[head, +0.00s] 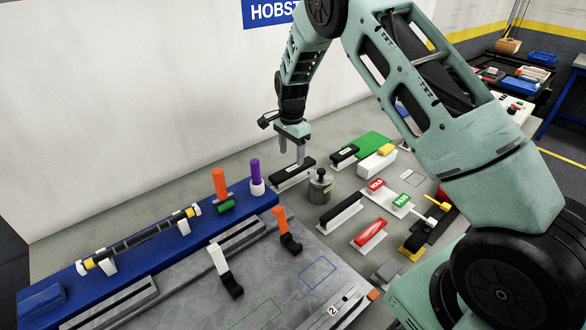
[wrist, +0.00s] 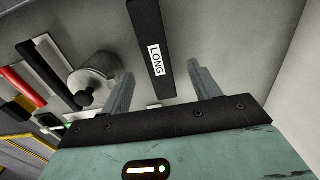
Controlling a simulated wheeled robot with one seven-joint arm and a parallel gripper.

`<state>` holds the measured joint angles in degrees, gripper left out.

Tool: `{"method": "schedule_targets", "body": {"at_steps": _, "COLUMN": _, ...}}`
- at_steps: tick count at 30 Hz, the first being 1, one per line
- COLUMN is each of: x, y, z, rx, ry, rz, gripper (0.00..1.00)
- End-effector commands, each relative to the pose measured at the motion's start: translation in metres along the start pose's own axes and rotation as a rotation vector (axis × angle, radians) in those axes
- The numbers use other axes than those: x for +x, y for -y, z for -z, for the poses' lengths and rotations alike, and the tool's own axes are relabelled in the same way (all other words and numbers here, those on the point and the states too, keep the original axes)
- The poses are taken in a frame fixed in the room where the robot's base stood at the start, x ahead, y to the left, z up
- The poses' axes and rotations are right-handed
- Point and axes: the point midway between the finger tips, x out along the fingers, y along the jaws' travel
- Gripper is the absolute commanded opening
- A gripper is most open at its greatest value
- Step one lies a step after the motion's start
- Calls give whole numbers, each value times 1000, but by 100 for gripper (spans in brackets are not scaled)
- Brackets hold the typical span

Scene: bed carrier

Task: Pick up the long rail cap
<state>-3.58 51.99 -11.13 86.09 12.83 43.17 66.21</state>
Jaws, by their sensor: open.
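The long rail cap (head: 296,170) is a black bar on a pale support, standing on the grey table behind the blue rail bed. In the wrist view the long rail cap (wrist: 146,25) carries a white label reading LONG, and its near end lies between my fingers. My gripper (head: 292,157) points down just above the bar in the head view. My gripper (wrist: 161,70) is open and empty, with one finger on each side of the bar in the wrist view. Whether the fingers reach down to the bar's height I cannot tell.
A grey knobbed cylinder (head: 320,187) stands close to the right of the bar. Another black bar (head: 340,211) and a shorter labelled one (head: 343,153) stand nearby. A purple peg (head: 255,172) rises at the left on the blue bed (head: 60,285). The white wall is behind.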

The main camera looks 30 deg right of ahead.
Motion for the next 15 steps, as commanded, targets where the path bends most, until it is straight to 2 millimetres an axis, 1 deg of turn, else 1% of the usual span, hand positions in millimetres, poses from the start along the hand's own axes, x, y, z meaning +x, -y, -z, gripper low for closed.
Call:
{"method": "schedule_targets", "body": {"at_steps": 4, "x": 12, "y": -3, "z": 1, "rx": 1, "ry": 1, "rz": -4, "gripper": 62}}
{"method": "schedule_targets", "body": {"at_steps": 10, "x": 42, "y": -5, "z": 2, "rx": 0, "ry": 1, "rz": -3, "gripper": 62}}
{"method": "schedule_targets", "body": {"at_steps": 12, "x": 48, "y": -5, "z": 3, "rx": 0, "ry": 1, "rz": -2, "gripper": 62}}
{"method": "schedule_targets", "body": {"at_steps": 15, "x": 52, "y": -5, "z": 3, "rx": 0, "ry": 0, "rz": 1, "gripper": 62}}
